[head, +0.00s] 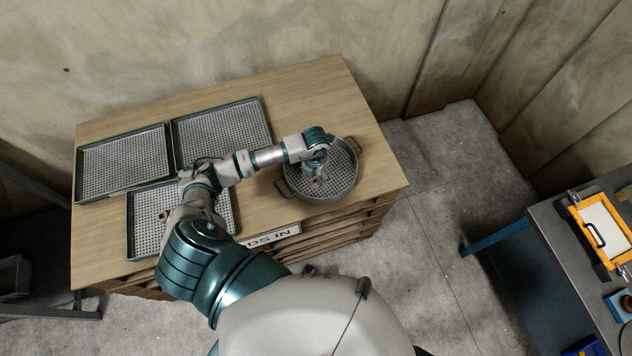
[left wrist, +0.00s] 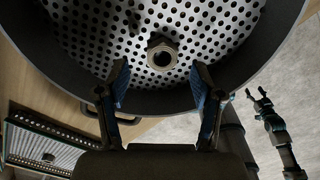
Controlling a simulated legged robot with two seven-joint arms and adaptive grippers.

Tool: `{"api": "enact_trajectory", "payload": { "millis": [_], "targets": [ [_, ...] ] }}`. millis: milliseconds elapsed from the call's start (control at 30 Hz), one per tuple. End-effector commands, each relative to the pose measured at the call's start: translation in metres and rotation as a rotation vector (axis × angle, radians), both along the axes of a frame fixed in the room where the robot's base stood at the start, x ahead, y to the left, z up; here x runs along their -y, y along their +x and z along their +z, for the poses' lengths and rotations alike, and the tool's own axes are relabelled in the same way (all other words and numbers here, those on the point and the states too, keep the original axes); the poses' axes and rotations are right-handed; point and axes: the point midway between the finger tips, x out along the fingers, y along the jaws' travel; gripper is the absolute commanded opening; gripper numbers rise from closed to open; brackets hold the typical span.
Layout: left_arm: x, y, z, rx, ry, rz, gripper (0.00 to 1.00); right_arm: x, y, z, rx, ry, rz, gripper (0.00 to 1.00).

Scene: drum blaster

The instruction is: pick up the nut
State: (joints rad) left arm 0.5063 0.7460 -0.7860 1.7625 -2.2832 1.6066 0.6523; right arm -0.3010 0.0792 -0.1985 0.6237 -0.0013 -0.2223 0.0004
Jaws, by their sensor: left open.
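The nut (left wrist: 162,54) is a small metal ring with a dark hole. It lies on the perforated floor of a round, dark-rimmed pan (left wrist: 228,75), beyond my left fingertips in the left wrist view. My left gripper (left wrist: 160,72) is open and empty, its fingers spread to either side of the nut's line. In the head view my left gripper (head: 318,178) is over the pan (head: 345,185), and I cannot make out the nut there. My right gripper (left wrist: 259,97) shows small at the right of the left wrist view, its fingers apart and empty, away from the pan.
The pan stands on the right of a wooden-topped cabinet (head: 300,95), with handles on its rim. Perforated trays (head: 222,132) lie to the left, one partly behind my arm. A small dark item (left wrist: 48,157) lies in a tray. A grey workbench (head: 560,235) stands at far right.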

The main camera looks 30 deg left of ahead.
Motion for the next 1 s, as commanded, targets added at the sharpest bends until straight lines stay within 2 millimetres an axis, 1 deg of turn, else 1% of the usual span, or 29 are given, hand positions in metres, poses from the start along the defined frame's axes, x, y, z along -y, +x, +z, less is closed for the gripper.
{"api": "enact_trajectory", "payload": {
  "millis": [33,100,200,300,467,567,600,667,700,733,767,1000],
  "targets": [
    [0.002,0.000,-0.009,-0.003,-0.002,0.001,0.67,0.000,-0.001,0.001,0.000,0.000,0.000,0.62],
    [0.002,0.000,-0.020,-0.003,-0.001,0.002,0.67,-0.001,-0.001,0.001,0.000,0.001,-0.001,0.62],
    [0.002,0.000,-0.031,-0.002,-0.001,0.000,0.67,-0.002,-0.001,0.001,0.000,0.002,-0.001,0.62],
    [0.003,0.000,-0.035,-0.001,0.000,0.000,0.67,-0.002,-0.001,0.001,0.001,0.002,-0.001,0.62],
    [0.002,0.000,-0.034,0.000,0.000,0.000,0.67,-0.002,-0.001,0.001,0.001,0.002,-0.001,0.62],
    [0.002,0.001,-0.034,0.000,-0.001,0.000,0.44,-0.001,-0.001,0.001,0.001,0.002,0.000,0.62],
    [0.002,0.001,-0.034,0.000,-0.001,0.000,0.34,-0.001,-0.001,0.001,0.000,0.002,0.000,0.62],
    [0.002,0.001,-0.034,0.000,-0.001,0.000,0.19,-0.001,-0.001,0.001,0.000,0.001,0.000,0.62],
    [0.002,0.001,-0.034,0.000,-0.001,0.000,0.09,0.000,-0.001,0.001,0.000,0.001,0.000,0.62],
    [0.002,0.001,-0.034,0.000,-0.001,0.000,0.02,0.000,-0.001,0.001,0.000,0.000,0.001,0.62],
    [0.002,0.001,-0.034,-0.001,-0.001,0.000,0.00,0.000,-0.001,0.001,0.000,0.000,0.001,0.62],
    [0.001,0.001,-0.033,0.000,0.000,0.000,0.00,0.001,-0.001,0.001,-0.001,0.000,0.002,0.62]
  ]
}}
